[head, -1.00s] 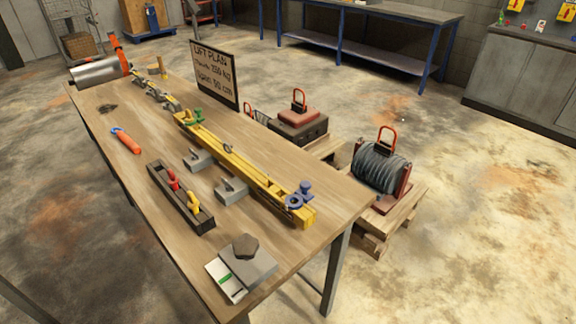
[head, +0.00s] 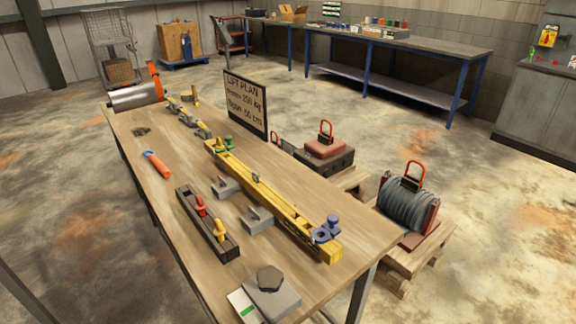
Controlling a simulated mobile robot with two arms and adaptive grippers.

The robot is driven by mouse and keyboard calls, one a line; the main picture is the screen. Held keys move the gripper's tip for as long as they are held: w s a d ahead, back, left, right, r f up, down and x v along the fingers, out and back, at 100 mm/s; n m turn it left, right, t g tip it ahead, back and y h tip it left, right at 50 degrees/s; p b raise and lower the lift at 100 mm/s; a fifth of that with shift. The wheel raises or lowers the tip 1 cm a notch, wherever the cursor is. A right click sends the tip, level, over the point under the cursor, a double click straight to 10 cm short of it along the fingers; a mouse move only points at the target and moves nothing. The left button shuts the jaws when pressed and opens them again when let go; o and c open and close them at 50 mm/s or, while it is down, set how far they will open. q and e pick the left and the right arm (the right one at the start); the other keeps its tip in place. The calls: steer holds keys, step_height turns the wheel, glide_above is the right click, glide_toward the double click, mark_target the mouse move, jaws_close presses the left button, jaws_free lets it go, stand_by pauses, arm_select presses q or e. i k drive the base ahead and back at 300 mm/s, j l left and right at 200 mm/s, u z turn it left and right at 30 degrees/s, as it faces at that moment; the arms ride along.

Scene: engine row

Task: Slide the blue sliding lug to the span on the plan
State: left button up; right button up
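The blue sliding lug (head: 326,230) sits on the near right end of the yellow spreader beam (head: 280,204). A green lug (head: 224,144) is at the beam's far left end. The beam lies on the wooden table (head: 190,268), beside grey U-shaped blocks (head: 257,220). The lift plan board (head: 246,104) stands behind the beam; its lines show a mass of 200 kg and a span that looks like 90 cm, though the small text is hard to read. Neither of my grippers shows in the head view.
A dark tray (head: 207,226) holds red and yellow shackles. An orange-handled tool (head: 157,165), a chain (head: 188,118) and a grey block with a stone (head: 268,297) lie on the table. A cable drum (head: 405,207) stands on a pallet at right.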

mark_target(329, 229)
steer(key=j+z, duration=0.35)
steer(key=j, duration=1.25)
